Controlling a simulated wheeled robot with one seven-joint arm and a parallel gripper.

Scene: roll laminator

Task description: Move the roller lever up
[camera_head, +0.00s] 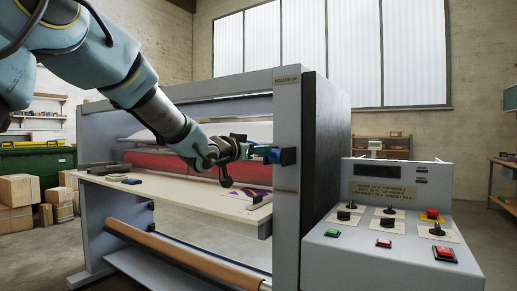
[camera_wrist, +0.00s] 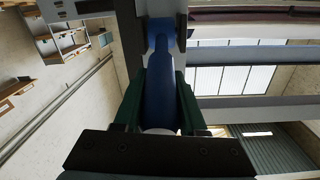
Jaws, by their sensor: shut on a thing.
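The roller lever (camera_head: 273,156) is a blue handle at the right post of the laminator, beside a dark block on the post's face. My gripper (camera_head: 255,152) reaches it from the left and is shut on it. In the wrist view the blue lever (camera_wrist: 160,88) runs up between the green fingers of my gripper (camera_wrist: 161,72), toward a lighter blue joint at the top. A "ROLLER UP" label (camera_head: 286,79) is on the post well above the lever. A lower label (camera_head: 286,190) is too small to read.
The laminator's red roller (camera_head: 160,163) and pale table (camera_head: 180,192) lie behind and below my arm. A control panel (camera_head: 392,245) with buttons and knobs stands at the right. Cardboard boxes (camera_head: 17,190) and a green bin (camera_head: 38,160) are at the far left.

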